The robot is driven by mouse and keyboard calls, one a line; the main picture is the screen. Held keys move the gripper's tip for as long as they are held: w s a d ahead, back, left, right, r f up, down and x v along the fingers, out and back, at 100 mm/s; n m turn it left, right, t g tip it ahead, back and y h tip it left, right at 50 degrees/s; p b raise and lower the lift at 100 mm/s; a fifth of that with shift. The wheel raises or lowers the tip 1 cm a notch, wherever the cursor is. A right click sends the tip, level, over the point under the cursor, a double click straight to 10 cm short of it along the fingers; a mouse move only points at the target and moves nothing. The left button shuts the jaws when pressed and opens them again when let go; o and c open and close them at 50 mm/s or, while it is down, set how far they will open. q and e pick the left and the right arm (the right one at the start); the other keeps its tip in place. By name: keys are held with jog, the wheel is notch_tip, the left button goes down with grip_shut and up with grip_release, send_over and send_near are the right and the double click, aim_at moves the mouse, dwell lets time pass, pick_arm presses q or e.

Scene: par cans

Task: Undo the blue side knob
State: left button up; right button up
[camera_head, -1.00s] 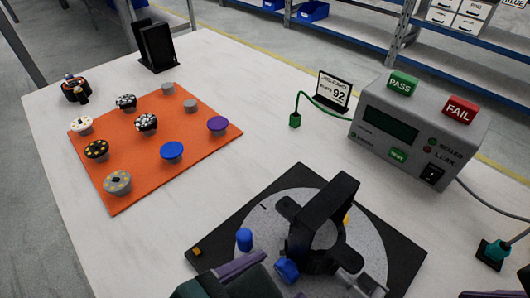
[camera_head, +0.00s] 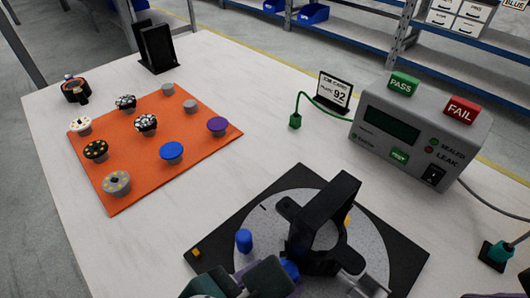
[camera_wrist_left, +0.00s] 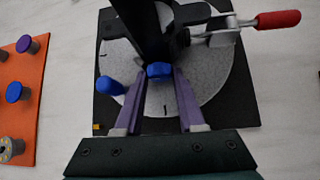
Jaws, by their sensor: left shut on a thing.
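The blue side knob (camera_head: 291,269) sits low on the near side of the black upright fixture (camera_head: 326,218). In the left wrist view the blue side knob (camera_wrist_left: 160,71) lies between the tips of my two purple fingers. My left gripper (camera_wrist_left: 158,78) is shut on it; in the head view my left gripper (camera_head: 284,274) partly hides the knob. A second, upright blue knob (camera_head: 244,241) stands on the grey round plate to the left, apart from the gripper. Only a purple sliver, likely my right gripper (camera_head: 492,296), shows at the bottom right edge.
A red-handled clamp (camera_wrist_left: 277,20) is beside the fixture. An orange mat (camera_head: 125,185) with several capped pieces lies left. A grey tester (camera_head: 420,130) with PASS and FAIL blocks stands right, and a small sign (camera_head: 333,90) behind. The table between mat and fixture is clear.

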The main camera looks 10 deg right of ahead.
pick_arm(q)
grip_shut()
pick_arm(e)
jog(key=shift+r, duration=0.1)
pick_arm(q)
jog(key=shift+w+a+r+n+g+h+p, duration=0.1)
jog(key=shift+w+a+n+g+h+p, duration=0.2)
jog(key=shift+p, duration=0.4)
pick_arm(e)
jog(key=shift+r, duration=0.55)
pick_arm(q)
jog(key=shift+d+n+g+h, duration=0.1)
jog(key=shift+n+g+h, duration=0.2)
jog(key=shift+g+h, duration=0.15)
jog(key=shift+f+n+g+h+b, duration=0.4)
jog(key=shift+g+h+b, duration=0.15)
jog(key=shift+g+b, duration=0.3)
pick_arm(e)
jog(key=shift+f, duration=0.95)
pick_arm(q)
jog(key=shift+r+n+g+h+b, duration=0.1)
jog(key=shift+n+g+h+b, duration=0.4)
jog(key=shift+b, duration=0.75)
pick_arm(e)
jog(key=shift+f, duration=1.15)
